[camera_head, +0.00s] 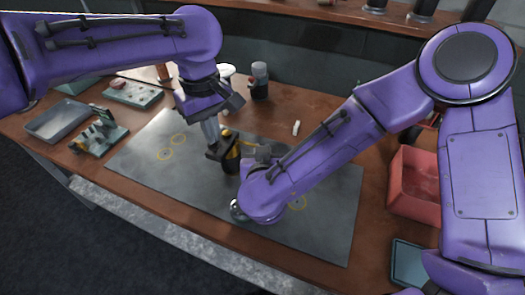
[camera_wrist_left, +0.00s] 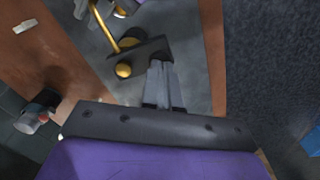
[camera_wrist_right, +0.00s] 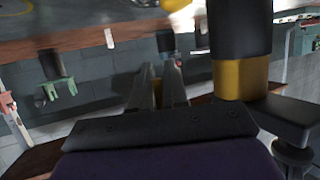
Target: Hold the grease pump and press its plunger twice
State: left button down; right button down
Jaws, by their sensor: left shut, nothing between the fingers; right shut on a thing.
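The grease pump (camera_head: 231,160) has a black body with gold parts and stands near the middle of the grey mat (camera_head: 325,217). The left wrist view shows its black top block (camera_wrist_left: 150,49), a gold knob and a thin gold rod. My left gripper (camera_head: 213,143) is shut and empty, pointing down, with its tips at the block's edge; I cannot tell if they touch. My right gripper (camera_wrist_right: 162,68) is shut on the pump from the right. The black and gold body (camera_wrist_right: 240,72) looms large in the right wrist view, where the contact is unclear.
A grey tray (camera_head: 57,119) and a green-based fixture (camera_head: 99,135) stand at the left. A red bin (camera_head: 413,184) stands at the right. A small white piece (camera_head: 296,128) lies behind my right arm. The mat's left part is clear.

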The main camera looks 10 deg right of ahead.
pick_arm(q)
jog(key=shift+r, duration=2.95)
notch_tip(320, 180, up, 12)
pick_arm(e)
jog(key=c, duration=1.1)
grip_release()
jog(key=shift+o, duration=0.2)
jog(key=shift+s+r, duration=0.1)
jog(key=v, duration=0.7)
jog(key=shift+s, duration=0.15)
